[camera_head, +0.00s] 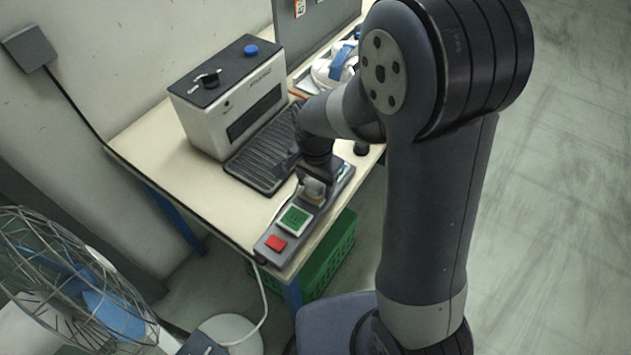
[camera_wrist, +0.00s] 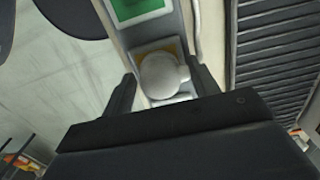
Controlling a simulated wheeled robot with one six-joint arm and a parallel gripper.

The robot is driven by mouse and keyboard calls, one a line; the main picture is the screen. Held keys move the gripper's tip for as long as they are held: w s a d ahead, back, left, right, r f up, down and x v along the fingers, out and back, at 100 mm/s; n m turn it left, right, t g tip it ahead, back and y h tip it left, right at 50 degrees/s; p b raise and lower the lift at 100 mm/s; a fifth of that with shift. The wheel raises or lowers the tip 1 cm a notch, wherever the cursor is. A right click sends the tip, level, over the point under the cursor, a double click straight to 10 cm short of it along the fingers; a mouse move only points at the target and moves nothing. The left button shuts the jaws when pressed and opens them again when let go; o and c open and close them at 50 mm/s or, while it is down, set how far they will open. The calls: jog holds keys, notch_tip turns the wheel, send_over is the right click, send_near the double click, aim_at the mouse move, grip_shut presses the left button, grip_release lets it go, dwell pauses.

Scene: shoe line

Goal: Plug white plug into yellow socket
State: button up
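The white plug (camera_wrist: 162,76) is over the yellow socket (camera_wrist: 157,47) in the wrist view, and it hides most of the socket. Whether it is fully seated cannot be told. My gripper (camera_wrist: 163,88) has its two dark fingers spread on either side of the plug. A gap shows at the left finger; the right finger is close to the plug's side. In the head view my gripper (camera_head: 314,180) points down at the control strip, with the white plug (camera_head: 313,187) below it and a bit of the yellow socket (camera_head: 319,201) showing.
A white cable (camera_head: 265,300) hangs over the table edge. A black-and-white machine (camera_head: 205,122) with a ribbed mat (camera_head: 262,165) stands beside it. A fan (camera_head: 70,285) is at lower left.

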jog(key=shift+o, duration=0.7)
notch_tip(320, 180, up, 11)
jog(key=shift+f, duration=0.1)
notch_tip(320, 180, down, 10)
jog(key=shift+f, duration=0.25)
jog(key=shift+r+p, duration=0.25)
jog(key=shift+p, duration=0.05)
jog(key=shift+f, duration=0.2)
dwell(0.3)
